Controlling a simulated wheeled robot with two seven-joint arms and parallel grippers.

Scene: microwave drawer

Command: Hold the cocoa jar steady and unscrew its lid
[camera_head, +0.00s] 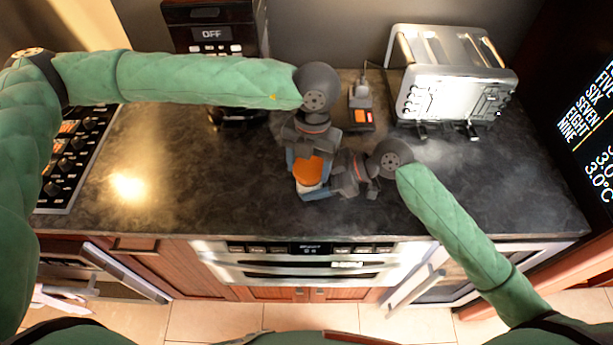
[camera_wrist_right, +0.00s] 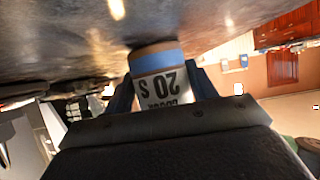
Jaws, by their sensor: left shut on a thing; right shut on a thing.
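The cocoa jar stands on the dark counter near the middle of the head view, with its orange lid (camera_head: 309,171) on top and a strip of its pale body (camera_head: 307,188) showing below. In the right wrist view the jar (camera_wrist_right: 164,88) appears upside down, with a white label and blue band. My left gripper (camera_head: 307,163) reaches down from above, its blue fingers shut on the lid. My right gripper (camera_head: 318,190) comes in low from the right, its fingers shut around the jar's body. The lid is hidden in the wrist view.
A silver toaster (camera_head: 455,80) stands at the back right, with a small dark device (camera_head: 361,110) beside it. A coffee machine (camera_head: 213,30) is behind my left arm. A stovetop (camera_head: 75,155) is at the left. The counter (camera_head: 170,190) is clear at front left.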

